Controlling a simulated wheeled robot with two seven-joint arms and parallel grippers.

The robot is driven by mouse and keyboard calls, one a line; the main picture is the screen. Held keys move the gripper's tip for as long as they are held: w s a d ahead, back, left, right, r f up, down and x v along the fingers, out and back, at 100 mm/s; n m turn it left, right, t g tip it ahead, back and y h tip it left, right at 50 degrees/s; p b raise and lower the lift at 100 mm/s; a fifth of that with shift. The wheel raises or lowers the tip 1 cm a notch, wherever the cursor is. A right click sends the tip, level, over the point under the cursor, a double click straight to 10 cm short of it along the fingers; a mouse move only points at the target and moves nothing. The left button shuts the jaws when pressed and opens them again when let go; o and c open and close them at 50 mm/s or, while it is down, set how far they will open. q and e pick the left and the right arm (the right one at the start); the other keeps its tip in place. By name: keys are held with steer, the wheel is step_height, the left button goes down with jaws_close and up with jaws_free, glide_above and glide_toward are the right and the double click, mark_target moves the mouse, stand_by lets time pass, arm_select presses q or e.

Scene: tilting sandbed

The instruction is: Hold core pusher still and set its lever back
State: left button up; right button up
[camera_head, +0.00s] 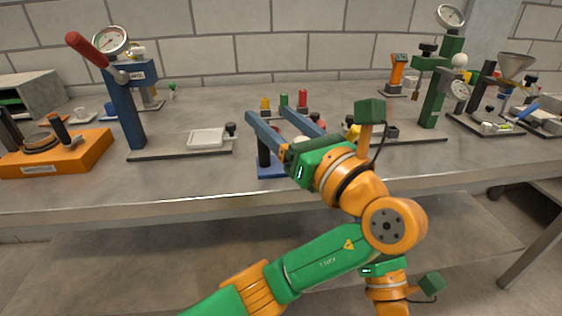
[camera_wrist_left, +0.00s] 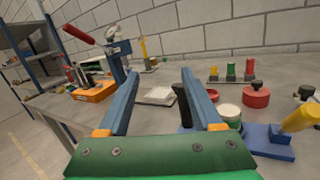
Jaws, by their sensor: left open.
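A device on a blue base, which I take to be the core pusher (camera_head: 270,171), stands near the table's front edge, mostly hidden behind my left gripper. Its black upright lever (camera_head: 264,151) shows below the fingers. In the left wrist view the black lever (camera_wrist_left: 182,104) leans beside the inner side of the right finger; I cannot tell whether they touch. The blue base (camera_wrist_left: 268,143) and a yellow cylinder (camera_wrist_left: 300,117) show to the right. My left gripper (camera_head: 267,112) is open, with nothing between its fingertips (camera_wrist_left: 158,71). My right gripper is not in view.
A blue press (camera_head: 122,112) with a red lever stands on a flat plate to the left. An orange block (camera_head: 62,155) is farther left. Behind my gripper is a row of coloured pegs (camera_head: 284,101). A green gauge stand (camera_head: 435,95) is at right.

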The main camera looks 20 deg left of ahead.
arm_select(q)
steer(key=n+g, duration=0.1)
glide_toward(267, 152)
steer(key=shift+h, duration=0.4)
steer(key=w+a, duration=0.1)
steer(key=w+a+r, duration=0.1)
steer(key=a, duration=0.1)
steer(key=shift+w+a+r, duration=0.1)
steer(key=shift+w+a, duration=0.1)
steer(key=shift+a, duration=0.15)
steer(key=x, duration=0.7)
steer(key=shift+f, duration=0.35)
steer(key=shift+c, duration=0.3)
jaws_close()
